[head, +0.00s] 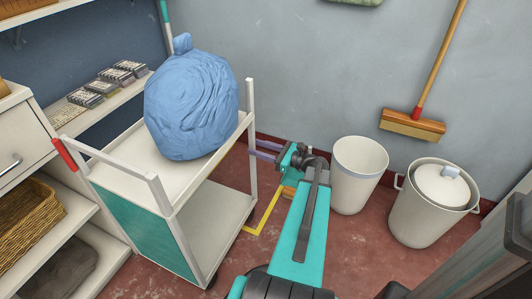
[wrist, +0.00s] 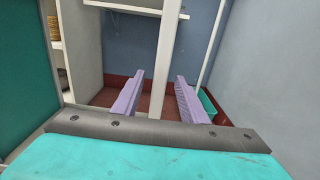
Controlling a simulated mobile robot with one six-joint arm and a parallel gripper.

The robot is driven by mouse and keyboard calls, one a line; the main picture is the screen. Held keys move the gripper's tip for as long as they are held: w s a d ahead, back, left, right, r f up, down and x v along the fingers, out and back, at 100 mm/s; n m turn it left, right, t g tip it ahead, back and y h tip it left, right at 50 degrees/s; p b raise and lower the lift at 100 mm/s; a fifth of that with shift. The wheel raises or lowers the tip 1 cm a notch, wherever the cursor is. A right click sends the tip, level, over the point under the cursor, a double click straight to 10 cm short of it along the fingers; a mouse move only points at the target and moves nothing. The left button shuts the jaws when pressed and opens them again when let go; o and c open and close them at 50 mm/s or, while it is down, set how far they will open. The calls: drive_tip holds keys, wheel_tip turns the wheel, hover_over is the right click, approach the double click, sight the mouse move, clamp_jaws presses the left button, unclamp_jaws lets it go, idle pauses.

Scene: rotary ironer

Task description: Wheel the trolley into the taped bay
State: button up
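The trolley (head: 215,225) is white with a teal end panel and stands at left centre in the head view. A large blue bag (head: 190,105) sits on its top tray. Yellow tape (head: 263,220) shows on the floor at its right side; the rest is hidden by the trolley and my arm. My gripper (head: 256,151) is at the trolley's right upright post. In the wrist view its two lilac fingers (wrist: 160,85) are apart, with a white upright post (wrist: 165,50) showing in the gap between them. I cannot tell whether either finger touches the post.
A white bin (head: 357,175) and a lidded bucket (head: 432,205) stand right of my arm. A broom (head: 412,124) leans on the wall. White shelves with a wicker basket (head: 28,225) stand close to the trolley's left. Some red floor is clear around the bins.

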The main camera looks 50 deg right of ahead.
drive_tip(key=b+x, duration=0.1)
drive_tip(key=x, duration=0.6)
drive_tip(key=shift+b, duration=0.3)
drive_tip(key=shift+c, duration=0.4)
clamp_jaws()
idle(0.9)
